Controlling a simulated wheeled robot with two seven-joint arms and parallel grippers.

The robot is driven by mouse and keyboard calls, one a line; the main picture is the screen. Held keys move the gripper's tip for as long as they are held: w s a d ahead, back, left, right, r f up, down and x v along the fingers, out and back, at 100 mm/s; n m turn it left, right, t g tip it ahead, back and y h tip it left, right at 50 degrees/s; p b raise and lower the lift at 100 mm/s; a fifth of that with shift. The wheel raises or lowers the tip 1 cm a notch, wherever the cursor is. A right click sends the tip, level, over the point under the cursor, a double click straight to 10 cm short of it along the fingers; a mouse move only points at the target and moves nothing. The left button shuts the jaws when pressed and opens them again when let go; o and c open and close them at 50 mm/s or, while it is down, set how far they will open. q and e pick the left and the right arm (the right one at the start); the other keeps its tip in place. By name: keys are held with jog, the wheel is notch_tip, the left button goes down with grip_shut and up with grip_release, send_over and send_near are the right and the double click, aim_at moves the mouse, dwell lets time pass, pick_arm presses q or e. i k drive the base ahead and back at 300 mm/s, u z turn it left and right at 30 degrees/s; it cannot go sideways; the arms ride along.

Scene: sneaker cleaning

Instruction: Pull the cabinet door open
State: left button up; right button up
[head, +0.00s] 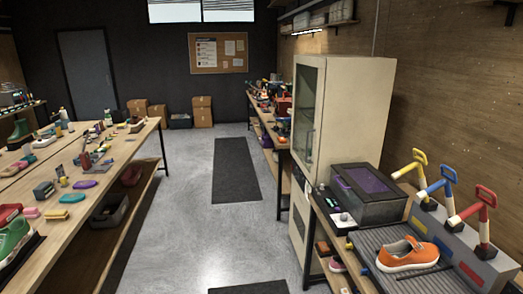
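A tall cream cabinet (357,110) stands right of the middle, beyond the workbench on the right. Its narrow front faces left towards the aisle. The upper part of that front is a glass door (306,112) in a pale frame, and it looks closed. A thin upright handle seems to show on the door, but it is too small to be sure. The lower front is partly hidden by the bench. Neither of my grippers is in view.
A long cluttered table (68,200) stands left. The grey floor aisle (190,215) between is clear, with dark mats (236,168).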

aim_at(319, 63)
jog(key=u, duration=0.75)
jog(key=i, duration=1.9)
jog(key=u, duration=0.15)
jog(key=i, duration=1.95)
jog(key=z, duration=1.75)
jog(key=i, duration=0.9)
jog(key=z, duration=0.8)
